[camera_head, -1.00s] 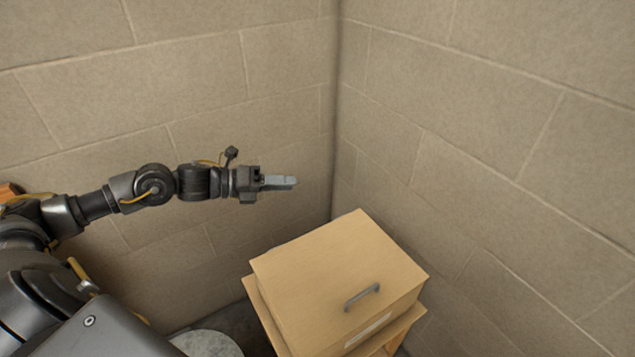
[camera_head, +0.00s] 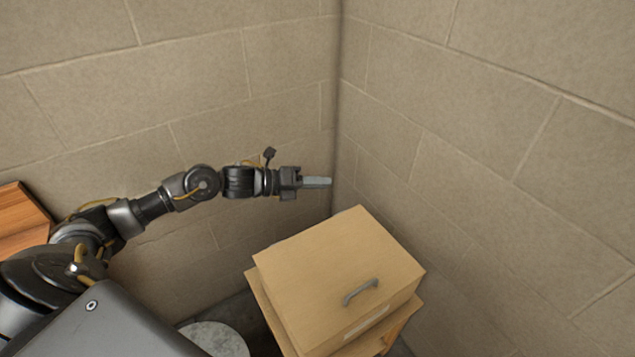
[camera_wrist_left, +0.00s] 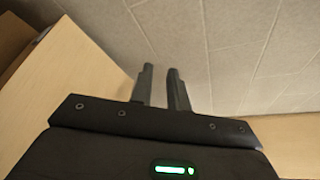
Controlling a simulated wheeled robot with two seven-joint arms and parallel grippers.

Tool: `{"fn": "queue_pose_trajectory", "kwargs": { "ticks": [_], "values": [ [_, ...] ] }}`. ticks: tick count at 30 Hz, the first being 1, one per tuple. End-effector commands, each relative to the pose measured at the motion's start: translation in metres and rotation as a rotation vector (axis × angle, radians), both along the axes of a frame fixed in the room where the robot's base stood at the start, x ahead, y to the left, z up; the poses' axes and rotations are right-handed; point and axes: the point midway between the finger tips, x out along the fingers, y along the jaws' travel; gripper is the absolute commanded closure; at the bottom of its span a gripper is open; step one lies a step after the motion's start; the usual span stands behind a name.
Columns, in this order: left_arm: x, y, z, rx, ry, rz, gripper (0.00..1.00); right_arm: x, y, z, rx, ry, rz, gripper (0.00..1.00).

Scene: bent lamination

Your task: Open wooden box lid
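The wooden box (camera_head: 335,265) is light tan, with its lid (camera_head: 330,250) down. A grey bar handle (camera_head: 361,291) sits on the lid near its front edge. The box rests on a small wooden stand (camera_head: 262,305) in the corner. My left gripper (camera_head: 318,182) is beyond the box's far edge in the head view, apart from it and pointing right. In the left wrist view the two fingers (camera_wrist_left: 161,68) have a narrow gap with wall showing between them, and nothing is held. Pale wood (camera_wrist_left: 65,75) shows there at the left. My right gripper is out of view.
Two block walls (camera_head: 230,90) (camera_head: 480,150) meet in a corner behind the box, close to my left gripper. A round grey top (camera_head: 215,340) stands low to the left of the box. A brown wooden thing (camera_head: 20,218) is at the left edge.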

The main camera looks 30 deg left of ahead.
Motion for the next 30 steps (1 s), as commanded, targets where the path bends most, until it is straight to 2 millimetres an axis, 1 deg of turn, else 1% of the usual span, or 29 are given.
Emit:
{"fn": "queue_pose_trajectory", "kwargs": {
  "ticks": [1, 3, 4, 30],
  "values": [
    [0.0000, 0.0001, 0.0001, 0.000, 0.000, 0.000, 0.90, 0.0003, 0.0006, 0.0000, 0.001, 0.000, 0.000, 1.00],
    [-0.0001, 0.0002, 0.0001, 0.000, 0.000, 0.000, 0.99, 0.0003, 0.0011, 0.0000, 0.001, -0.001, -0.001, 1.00],
    [-0.0001, 0.0002, 0.0001, 0.000, 0.000, 0.000, 1.00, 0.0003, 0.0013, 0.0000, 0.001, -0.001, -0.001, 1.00],
    [0.0000, 0.0003, 0.0002, 0.000, 0.000, 0.000, 1.00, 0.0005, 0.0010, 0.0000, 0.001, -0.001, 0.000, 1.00]
  ]
}}
